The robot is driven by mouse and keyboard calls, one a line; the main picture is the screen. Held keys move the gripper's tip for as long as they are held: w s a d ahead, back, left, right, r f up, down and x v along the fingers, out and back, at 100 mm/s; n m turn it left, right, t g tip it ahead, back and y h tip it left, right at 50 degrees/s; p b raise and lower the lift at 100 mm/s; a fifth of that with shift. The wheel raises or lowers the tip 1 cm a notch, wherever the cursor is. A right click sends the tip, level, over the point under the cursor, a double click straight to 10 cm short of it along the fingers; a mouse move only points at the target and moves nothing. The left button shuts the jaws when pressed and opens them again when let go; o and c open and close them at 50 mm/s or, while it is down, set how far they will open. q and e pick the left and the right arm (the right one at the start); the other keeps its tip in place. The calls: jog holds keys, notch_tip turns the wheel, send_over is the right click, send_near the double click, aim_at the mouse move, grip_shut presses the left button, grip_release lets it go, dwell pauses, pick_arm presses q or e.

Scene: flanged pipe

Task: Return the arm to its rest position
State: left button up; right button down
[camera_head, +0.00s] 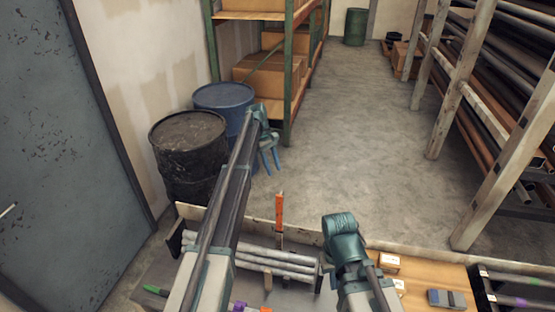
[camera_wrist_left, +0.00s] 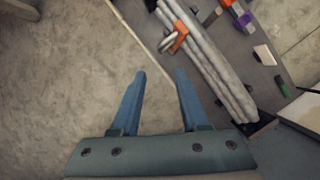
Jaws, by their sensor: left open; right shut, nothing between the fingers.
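My left arm reaches forward over the workbench in the head view. Its gripper (camera_head: 272,170) has two blue fingers pointing down, beyond the bench's far edge. In the left wrist view the left gripper (camera_wrist_left: 160,72) is open, with nothing between its fingers and the floor below. My right arm (camera_head: 342,240) shows as a teal joint and a dark link at the bottom, right of centre. Its fingers are not visible.
A black drum (camera_head: 188,150) and a blue drum (camera_head: 224,97) stand left of the arm. A pipe rack (camera_head: 470,100) stands at the right. The floor (camera_head: 345,130) between is clear.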

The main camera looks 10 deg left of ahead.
pick_arm(q)
jog(key=s+d+f+m+y+b, duration=0.1)
jog(key=s+d+f+m+b, duration=0.3)
jog(key=s, duration=1)
jog(key=s+d+f+m+t+y+b, duration=0.1)
jog(key=s+d+f+m+b, duration=0.4)
jog(key=s, duration=0.9)
jog(key=s+d+f+m+t+y+b, duration=0.1)
jog(key=s+d+f+m+b, duration=0.4)
jog(key=s+f+b, duration=0.5)
jog(key=s+f+y, duration=0.1)
jog(key=s, duration=0.3)
jog(key=shift+s+d+f+m+y, duration=0.2)
jog(key=shift+s+d+m+y, duration=0.1)
jog(key=shift+y, duration=0.1)
